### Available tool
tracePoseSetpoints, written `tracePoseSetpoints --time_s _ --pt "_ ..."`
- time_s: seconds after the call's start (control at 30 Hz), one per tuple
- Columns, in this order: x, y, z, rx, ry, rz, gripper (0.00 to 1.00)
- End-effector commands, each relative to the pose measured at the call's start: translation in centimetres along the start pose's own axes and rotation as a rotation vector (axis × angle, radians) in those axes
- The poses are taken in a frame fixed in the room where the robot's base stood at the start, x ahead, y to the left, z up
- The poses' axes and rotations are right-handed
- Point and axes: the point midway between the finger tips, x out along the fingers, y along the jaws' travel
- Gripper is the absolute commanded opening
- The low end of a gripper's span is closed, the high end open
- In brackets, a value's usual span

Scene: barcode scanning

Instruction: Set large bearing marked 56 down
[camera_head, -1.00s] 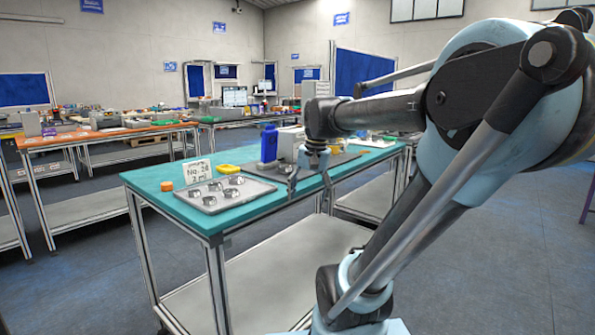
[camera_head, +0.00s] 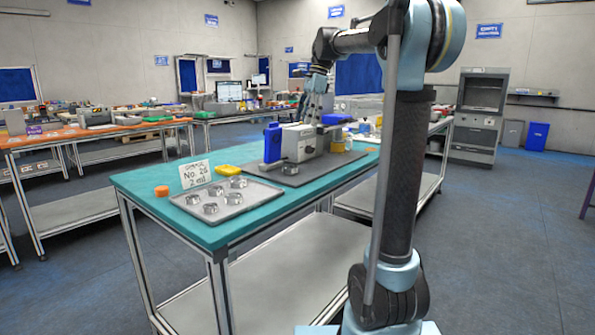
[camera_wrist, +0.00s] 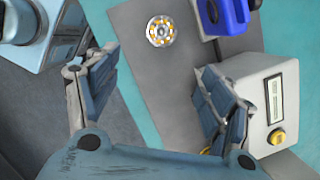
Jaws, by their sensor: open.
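A bearing (camera_head: 290,169) lies flat on the grey mat (camera_head: 318,166) in front of the boxy machine (camera_head: 297,143). In the wrist view this bearing (camera_wrist: 160,31) shows a ring of orange-yellow balls and lies alone on the mat (camera_wrist: 160,85); no number can be read on it. My gripper (camera_head: 312,112) is raised above the machine in the head view.
A grey tray (camera_head: 255,202) with several bearings sits at the table's near left, by a sign (camera_head: 195,175), an orange cap (camera_head: 162,190) and a yellow dish (camera_head: 228,170). A blue bottle-like part (camera_head: 272,143) stands beside the machine. The teal table (camera_head: 140,185) has free room at its left.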

Motion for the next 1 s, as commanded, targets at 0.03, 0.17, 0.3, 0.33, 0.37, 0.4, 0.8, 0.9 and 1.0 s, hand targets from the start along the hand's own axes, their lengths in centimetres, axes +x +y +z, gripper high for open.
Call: tracePoseSetpoints --time_s 0.03,0.17,0.3,0.33,0.37,0.4,0.8,0.9,1.0 --pt "0.0 -0.4 0.2 0.007 -0.002 0.002 0.74" --pt "0.8 -0.7 0.8 0.012 -0.004 0.005 0.74" --pt "3.2 -0.7 1.3 0.004 -0.004 0.007 0.74" --pt "3.8 -0.7 1.4 0.003 -0.004 0.008 0.74" --pt "4.3 -0.7 1.5 0.002 -0.004 0.008 0.74" --pt "5.1 -0.6 1.6 0.001 -0.004 0.008 0.74" --pt "11.5 -0.6 1.8 -0.001 -0.004 0.008 0.74" --pt "12.2 -0.6 1.8 -0.001 -0.004 0.008 0.74" --pt "12.6 -0.5 1.8 -0.001 -0.004 0.008 0.74"
